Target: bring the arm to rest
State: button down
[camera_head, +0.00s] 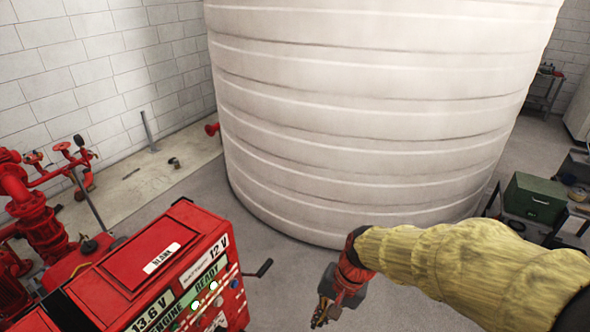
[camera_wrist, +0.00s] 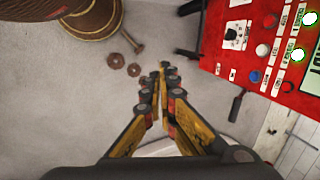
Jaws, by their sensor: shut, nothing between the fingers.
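My arm, in a yellow sleeve, reaches in from the right edge of the head view and bends down at its red wrist. My gripper (camera_head: 322,312) hangs over the grey floor near the bottom edge, to the right of the red control panel and apart from it. In the wrist view its yellow fingers (camera_wrist: 166,70) come together at the tips, with nothing held between them.
The red pump control panel (camera_head: 165,262) with a black crank handle stands at the lower left. A large white ribbed tank (camera_head: 370,120) fills the back. A green box (camera_head: 535,198) and dark equipment stand at the right.

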jog(key=s+d+f+n+t+h+b, duration=0.1)
jog(key=s+d+b, duration=0.4)
jog(key=b, duration=0.5)
jog(key=s+d+f+n+t+h+b, duration=0.2)
jog(key=s+d+f+n+t+b, duration=0.1)
jog(key=d+b, duration=0.4)
jog(key=s+f+t+b, duration=0.1)
jog(key=s+b, duration=0.1)
jog(key=b, duration=0.1)
jog(key=shift+s+d+n+t, duration=0.25)
jog(key=shift+d+n+t, duration=0.05)
jog(key=shift+d, duration=0.1)
